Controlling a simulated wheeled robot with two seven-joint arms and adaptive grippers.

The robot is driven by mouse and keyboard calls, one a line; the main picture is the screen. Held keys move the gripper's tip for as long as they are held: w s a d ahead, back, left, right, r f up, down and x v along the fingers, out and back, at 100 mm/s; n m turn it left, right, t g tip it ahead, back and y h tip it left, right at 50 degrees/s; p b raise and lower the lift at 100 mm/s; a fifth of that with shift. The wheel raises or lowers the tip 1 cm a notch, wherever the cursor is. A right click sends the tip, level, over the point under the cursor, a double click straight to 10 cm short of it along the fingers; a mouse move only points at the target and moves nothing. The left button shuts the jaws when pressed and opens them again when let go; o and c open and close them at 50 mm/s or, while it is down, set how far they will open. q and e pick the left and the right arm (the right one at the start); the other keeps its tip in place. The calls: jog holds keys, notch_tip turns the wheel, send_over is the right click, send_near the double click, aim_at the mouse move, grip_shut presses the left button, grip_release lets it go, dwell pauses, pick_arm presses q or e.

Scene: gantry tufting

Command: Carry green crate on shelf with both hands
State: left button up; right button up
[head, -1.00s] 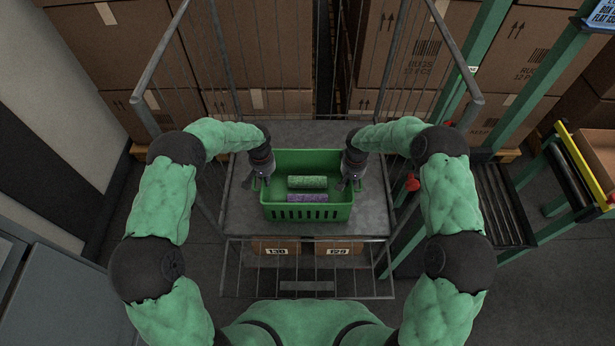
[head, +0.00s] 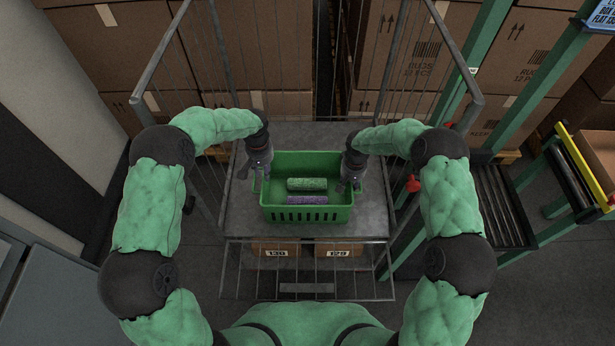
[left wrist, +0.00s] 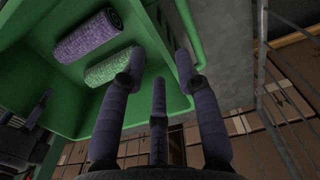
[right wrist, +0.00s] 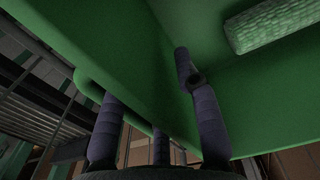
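The green crate (head: 307,213) stands on the grey shelf (head: 240,215) of a wire cart. A green roll (head: 307,184) and a purple roll (head: 307,199) lie in it. My left gripper (head: 258,178) is at the crate's left wall. In the left wrist view its fingers (left wrist: 160,72) are spread, one over the crate's inside and one by the green side handle (left wrist: 189,35). My right gripper (head: 350,185) is at the right wall. In the right wrist view its fingers (right wrist: 148,78) are apart on both sides of that wall, near the handle (right wrist: 88,82). Contact with the wall is unclear.
Wire mesh sides (head: 226,60) enclose the cart. Two labelled boxes (head: 338,249) sit on its lower level. Stacked cardboard boxes (head: 425,45) stand behind. A green frame (head: 490,70) and a roller conveyor (head: 500,200) are at the right.

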pick_arm(q)
notch_tip(320, 180, up, 5)
jog(key=shift+r, duration=0.1)
pick_arm(e)
notch_tip(320, 180, up, 12)
dwell(0.5)
dwell(0.5)
